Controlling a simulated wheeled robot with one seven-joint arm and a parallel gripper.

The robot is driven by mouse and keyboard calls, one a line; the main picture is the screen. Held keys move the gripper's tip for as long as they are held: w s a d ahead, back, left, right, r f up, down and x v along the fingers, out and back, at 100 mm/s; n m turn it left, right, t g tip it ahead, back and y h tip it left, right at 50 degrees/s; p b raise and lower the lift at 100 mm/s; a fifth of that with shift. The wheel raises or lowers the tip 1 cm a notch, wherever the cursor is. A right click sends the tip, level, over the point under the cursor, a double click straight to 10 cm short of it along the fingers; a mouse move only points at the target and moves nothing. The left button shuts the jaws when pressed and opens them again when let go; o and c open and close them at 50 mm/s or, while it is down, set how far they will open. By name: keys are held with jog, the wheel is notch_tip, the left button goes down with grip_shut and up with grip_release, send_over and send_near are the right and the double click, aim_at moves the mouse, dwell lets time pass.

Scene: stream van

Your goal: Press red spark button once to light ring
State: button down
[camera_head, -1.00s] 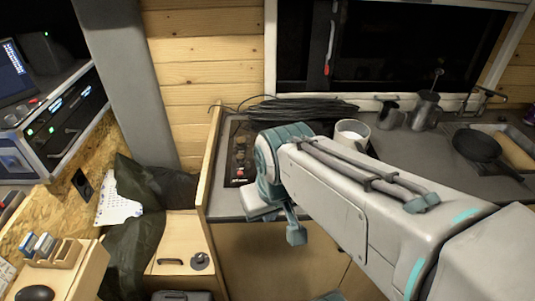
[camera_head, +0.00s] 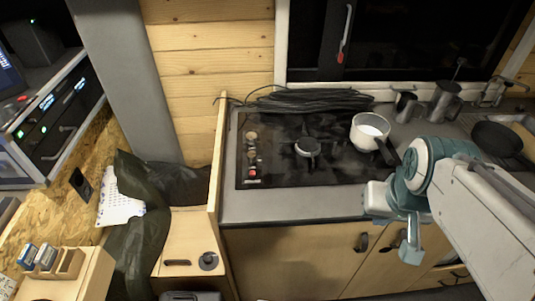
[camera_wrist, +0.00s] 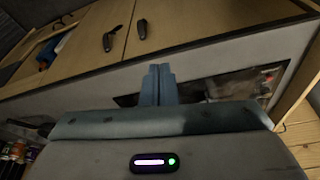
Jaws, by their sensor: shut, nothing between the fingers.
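The red spark button (camera_head: 253,172) is at the left front of the black hob (camera_head: 330,172), below a column of knobs (camera_head: 251,145). The burner ring (camera_head: 308,147) sits right of the knobs, with nothing on it and no flame visible. My gripper (camera_head: 411,250) is shut and empty, pointing down in front of the counter's edge, well right of the button and apart from it.
A white pot (camera_head: 369,131) with pale contents stands at the hob's right, its dark handle towards my arm. Black cable (camera_head: 310,99) lies coiled behind the hob. Metal jugs (camera_head: 443,102) and a pan (camera_head: 497,139) are farther right. A wooden partition (camera_head: 219,155) bounds the hob's left.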

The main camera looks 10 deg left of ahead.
jog(key=w+a+m+t+p, duration=0.1)
jog(key=w+a+m+p, duration=0.25)
jog(key=w, duration=0.45)
jog(key=m+t+y+p, duration=0.1)
jog(key=m+y+p, duration=0.65)
jog(key=m, duration=0.55)
send_over(252, 173)
notch_tip(252, 173, down, 3)
jog(key=shift+s+d+r+n, duration=0.2)
jog(key=shift+d+n, duration=0.05)
jog(key=shift+d, duration=0.2)
jog(key=shift+b, duration=0.3)
notch_tip(252, 173, down, 8)
jog(key=b, duration=0.8)
jog(key=shift+f, duration=0.4)
